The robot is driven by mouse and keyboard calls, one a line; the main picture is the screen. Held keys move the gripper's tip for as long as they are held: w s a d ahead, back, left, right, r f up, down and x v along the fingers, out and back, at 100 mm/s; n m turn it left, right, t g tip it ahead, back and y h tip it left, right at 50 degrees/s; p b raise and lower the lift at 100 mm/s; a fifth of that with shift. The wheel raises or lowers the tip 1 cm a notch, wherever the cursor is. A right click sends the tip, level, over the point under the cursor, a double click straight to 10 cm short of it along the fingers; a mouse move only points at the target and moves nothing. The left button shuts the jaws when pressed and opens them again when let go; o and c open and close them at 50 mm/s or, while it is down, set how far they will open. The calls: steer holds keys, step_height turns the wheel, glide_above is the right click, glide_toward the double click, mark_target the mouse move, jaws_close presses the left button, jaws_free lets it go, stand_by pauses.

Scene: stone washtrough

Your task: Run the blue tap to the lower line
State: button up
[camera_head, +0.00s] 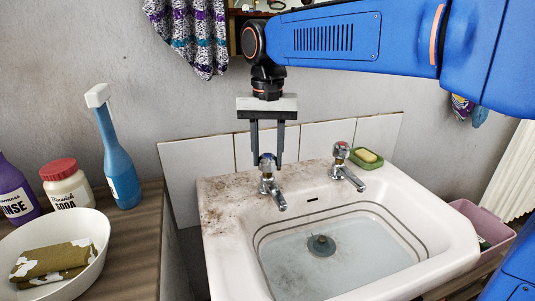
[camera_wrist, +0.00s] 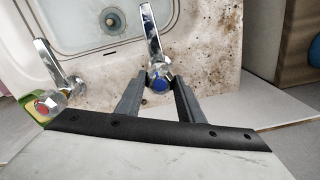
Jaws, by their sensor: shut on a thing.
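The blue tap (camera_head: 269,186) is the left of two chrome taps on the back ledge of the white basin (camera_head: 219,253). My gripper (camera_head: 267,163) points straight down and is shut on its blue-capped handle. In the wrist view the blue cap (camera_wrist: 160,84) sits between my two fingers (camera_wrist: 158,92). No stream shows at its spout. Two dark lines, an upper and a lower line (camera_head: 272,238), run around the inner wall. A bluish-grey surface lies inside the lower line; I cannot tell surely whether it is water. A dark plug or drain (camera_head: 321,246) shows in it.
The red-capped tap (camera_head: 346,168) stands to the right, beside a green soap dish (camera_head: 365,160). On the left counter are a bowl with a cloth (camera_head: 92,259), a blue bottle (camera_head: 119,165), a soda jar (camera_head: 67,185) and a purple bottle (camera_head: 16,190). A pink tub (camera_head: 487,222) is at right.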

steer(key=n, duration=0.4)
steer(key=shift+n, duration=0.3)
steer(key=shift+a+n, duration=0.1)
steer(key=shift+n, duration=2.2)
steer(key=o, duration=1.1)
steer(key=shift+c, duration=0.2)
steer(key=shift+r, duration=0.15)
step_height(320, 180, up, 17)
